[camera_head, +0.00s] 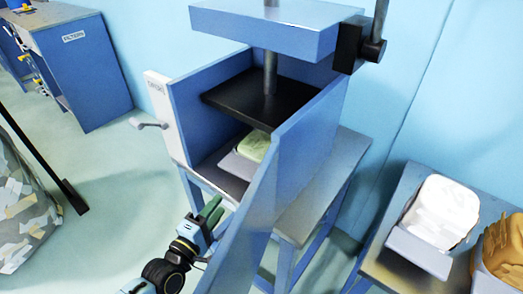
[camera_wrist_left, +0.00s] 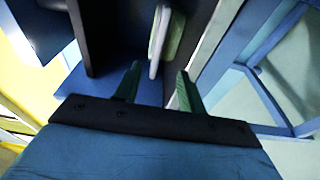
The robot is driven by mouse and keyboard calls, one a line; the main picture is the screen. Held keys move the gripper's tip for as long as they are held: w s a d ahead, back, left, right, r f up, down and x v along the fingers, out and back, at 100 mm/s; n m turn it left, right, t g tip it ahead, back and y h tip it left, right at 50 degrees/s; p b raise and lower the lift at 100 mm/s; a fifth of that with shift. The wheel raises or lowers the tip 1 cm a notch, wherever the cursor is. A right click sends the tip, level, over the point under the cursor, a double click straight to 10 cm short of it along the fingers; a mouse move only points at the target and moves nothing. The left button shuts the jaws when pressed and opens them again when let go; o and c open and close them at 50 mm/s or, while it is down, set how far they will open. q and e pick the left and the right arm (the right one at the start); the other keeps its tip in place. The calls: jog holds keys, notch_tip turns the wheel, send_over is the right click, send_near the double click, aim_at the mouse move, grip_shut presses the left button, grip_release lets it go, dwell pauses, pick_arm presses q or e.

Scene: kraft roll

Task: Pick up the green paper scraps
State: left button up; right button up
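The green paper scraps (camera_head: 254,146) form a pale green block in a light grey tray (camera_head: 239,166) inside the blue press, below its black plate. In the left wrist view the green scraps (camera_wrist_left: 175,38) and the pale tray (camera_wrist_left: 157,40) show ahead of the fingers, slightly right of centre. My left gripper (camera_head: 213,208) is at the open front of the press, short of the tray. Its green fingers (camera_wrist_left: 157,88) stand apart with nothing between them. The scraps' far side is partly hidden by the press wall. My right gripper is not in view.
The blue press side panel (camera_head: 262,200) stands close to the right of my left gripper. The black press plate (camera_head: 262,97) hangs above the scraps. A table at right holds white scraps (camera_head: 446,208) and brown scraps (camera_head: 505,248). A scrap-filled bag (camera_head: 25,205) stands at left.

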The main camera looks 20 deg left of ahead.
aim_at(240, 177)
pick_arm(q)
jog(key=w, duration=0.4)
jog(key=w+d+b, duration=0.1)
jog(key=w, duration=0.2)
jog(key=shift+d, duration=0.1)
jog(key=w, duration=0.3)
jog(key=w+b, duration=0.1)
jog(key=shift+w+d, duration=0.35)
jog(key=shift+w, duration=0.55)
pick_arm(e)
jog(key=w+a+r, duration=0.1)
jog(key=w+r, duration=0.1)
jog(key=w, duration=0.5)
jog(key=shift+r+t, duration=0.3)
pick_arm(q)
jog(key=shift+c, duration=0.4)
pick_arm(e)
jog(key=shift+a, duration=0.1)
pick_arm(q)
jog(key=shift+r, duration=0.1)
grip_shut()
